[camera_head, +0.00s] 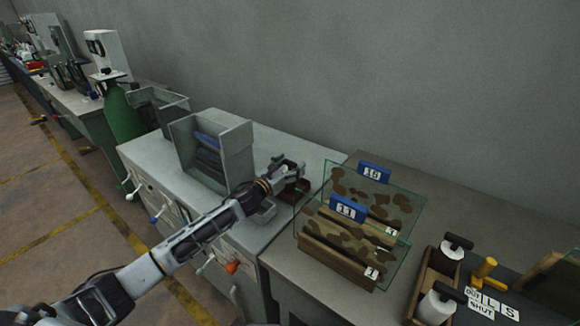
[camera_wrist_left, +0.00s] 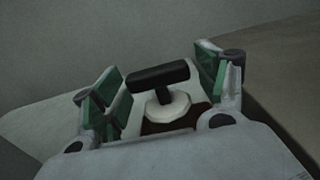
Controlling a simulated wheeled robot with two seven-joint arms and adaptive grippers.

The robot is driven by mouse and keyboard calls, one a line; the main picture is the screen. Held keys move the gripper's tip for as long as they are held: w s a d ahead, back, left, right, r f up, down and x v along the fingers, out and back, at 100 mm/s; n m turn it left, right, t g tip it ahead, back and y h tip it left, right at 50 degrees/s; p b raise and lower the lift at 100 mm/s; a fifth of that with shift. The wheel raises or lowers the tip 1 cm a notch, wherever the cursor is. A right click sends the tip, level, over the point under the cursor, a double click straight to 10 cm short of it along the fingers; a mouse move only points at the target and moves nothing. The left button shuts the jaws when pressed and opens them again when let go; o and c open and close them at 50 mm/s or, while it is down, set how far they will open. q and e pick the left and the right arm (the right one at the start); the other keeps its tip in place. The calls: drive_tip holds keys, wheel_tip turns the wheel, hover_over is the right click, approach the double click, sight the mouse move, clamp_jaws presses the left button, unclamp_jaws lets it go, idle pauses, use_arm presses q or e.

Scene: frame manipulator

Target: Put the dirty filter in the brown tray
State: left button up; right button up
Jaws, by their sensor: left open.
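A filter with a white round top (camera_wrist_left: 168,107) and a black T-handle (camera_wrist_left: 158,76) stands between my left fingers in the left wrist view. A dark brown tray (camera_wrist_left: 185,122) shows under and around it. In the head view this tray (camera_head: 296,193) sits on the grey cabinet's right end, and my arm hides most of the filter. My left gripper (camera_head: 288,168) is open above the tray, with green finger pads apart on both sides of the handle; it also shows in the left wrist view (camera_wrist_left: 160,85). My right gripper is not in view.
A grey bin (camera_head: 222,150) stands left of my arm. Glass panels with camouflage blocks (camera_head: 350,240) stand to the right.

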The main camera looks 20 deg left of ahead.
use_arm(q)
drive_tip(key=shift+r, duration=0.15)
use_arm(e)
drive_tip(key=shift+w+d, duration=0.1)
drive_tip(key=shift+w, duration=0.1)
use_arm(q)
drive_tip(key=shift+v, duration=5.9)
drive_tip(key=shift+s, duration=0.1)
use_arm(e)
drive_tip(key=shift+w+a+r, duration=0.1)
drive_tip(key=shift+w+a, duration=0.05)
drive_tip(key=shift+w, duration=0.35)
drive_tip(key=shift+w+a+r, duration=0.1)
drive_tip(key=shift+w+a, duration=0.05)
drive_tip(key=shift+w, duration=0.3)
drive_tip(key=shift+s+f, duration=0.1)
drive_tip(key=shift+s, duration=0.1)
